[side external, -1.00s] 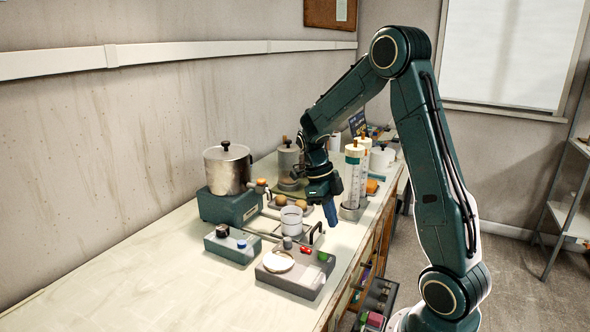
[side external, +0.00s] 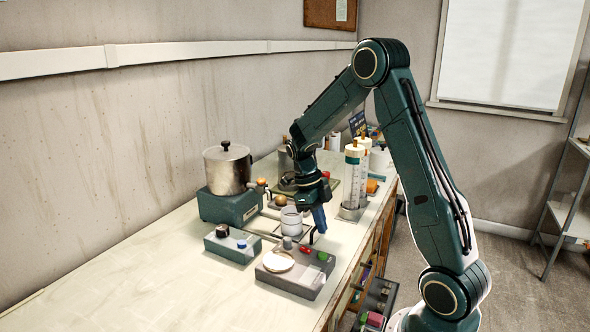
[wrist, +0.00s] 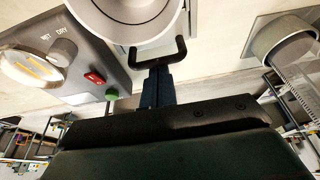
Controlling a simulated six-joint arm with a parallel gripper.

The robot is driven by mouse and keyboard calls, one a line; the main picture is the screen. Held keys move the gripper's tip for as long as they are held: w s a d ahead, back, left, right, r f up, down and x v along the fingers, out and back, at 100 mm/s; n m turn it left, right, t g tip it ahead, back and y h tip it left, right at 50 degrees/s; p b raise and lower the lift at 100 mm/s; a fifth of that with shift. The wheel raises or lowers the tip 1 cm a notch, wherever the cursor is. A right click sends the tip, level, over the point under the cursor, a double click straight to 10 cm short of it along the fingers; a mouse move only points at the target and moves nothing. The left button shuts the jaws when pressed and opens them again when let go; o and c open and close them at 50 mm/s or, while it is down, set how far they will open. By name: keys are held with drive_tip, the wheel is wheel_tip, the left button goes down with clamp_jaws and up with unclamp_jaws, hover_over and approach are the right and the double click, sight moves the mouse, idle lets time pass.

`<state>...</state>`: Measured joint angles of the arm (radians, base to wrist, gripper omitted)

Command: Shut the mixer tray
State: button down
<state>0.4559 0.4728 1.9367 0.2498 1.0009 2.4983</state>
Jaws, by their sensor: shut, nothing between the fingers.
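The mixer tray is a pale flat slide carrying a round cup (side external: 291,222), with a black bar handle (wrist: 160,52) on its near side. The handle partly shows in the side view, behind and beside my fingers. My gripper (side external: 320,226) is shut and empty, pointing down at the handle. In the wrist view the blue fingertips (wrist: 156,76) are on the outer side of the handle, opposite the cup. They look very close to the bar; I cannot tell if they touch it.
A grey control box (side external: 296,272) with a dial, red and green buttons and a round pale disc stands beside the tray. A smaller box (side external: 233,244) is to its left. A metal pot (side external: 227,168) stands behind. Tall cylinders (side external: 353,178) stand at right. The bench front-left is clear.

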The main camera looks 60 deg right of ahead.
sight(308, 235)
drive_tip(key=shift+w, duration=1.9)
drive_tip(key=shift+s, duration=0.1)
drive_tip(key=shift+s+f, duration=0.2)
drive_tip(key=shift+s, duration=0.7)
drive_tip(key=shift+s+f, duration=0.2)
drive_tip(key=shift+s, duration=0.7)
drive_tip(key=v, duration=1)
drive_tip(key=shift+s, duration=0.1)
